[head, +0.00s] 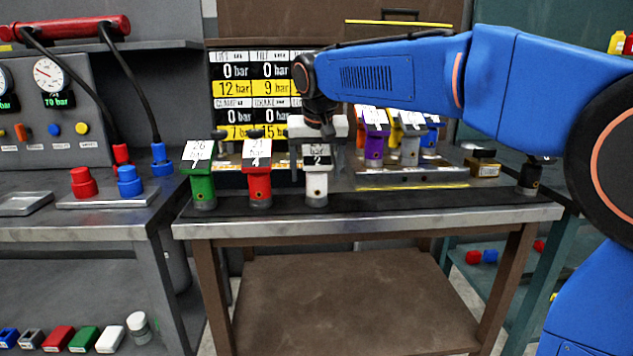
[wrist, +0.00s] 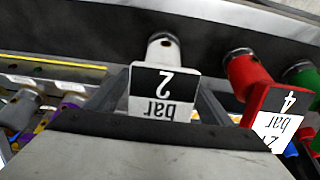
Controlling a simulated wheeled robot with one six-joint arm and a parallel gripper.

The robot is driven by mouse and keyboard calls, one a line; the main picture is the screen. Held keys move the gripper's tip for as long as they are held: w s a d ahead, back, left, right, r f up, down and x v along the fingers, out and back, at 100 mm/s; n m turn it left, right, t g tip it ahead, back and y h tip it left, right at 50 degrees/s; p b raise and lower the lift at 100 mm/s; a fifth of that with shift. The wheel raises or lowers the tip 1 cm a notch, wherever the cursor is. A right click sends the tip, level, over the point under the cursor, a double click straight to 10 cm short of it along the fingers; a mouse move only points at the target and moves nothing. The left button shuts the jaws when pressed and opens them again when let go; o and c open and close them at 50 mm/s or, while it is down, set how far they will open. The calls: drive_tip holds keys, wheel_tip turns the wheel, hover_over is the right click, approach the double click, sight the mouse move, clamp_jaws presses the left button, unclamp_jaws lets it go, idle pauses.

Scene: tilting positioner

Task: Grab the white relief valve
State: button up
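The white relief valve (head: 316,188) stands upright on the dark strip along the bench's front edge, with a black-and-white "2 bar" tag on top. In the wrist view the white valve (wrist: 163,48) is upper centre, its tag facing the camera. My gripper (head: 317,152) is directly above and behind the valve in the head view, pointing down. In the wrist view my gripper (wrist: 162,85) has its two dark fingers spread, one on each side of the tag. It looks open; the fingertips are partly hidden and contact cannot be told.
A red valve (head: 259,185) and a green valve (head: 202,187) stand to the left on the same strip. Purple (head: 374,148), grey and blue valves stand behind, to the right. A pressure board (head: 250,90) rises behind. The strip right of the white valve is mostly clear.

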drive_tip(key=c, duration=1.5)
drive_tip(key=shift+c, duration=1.4)
drive_tip(key=shift+r, duration=0.2)
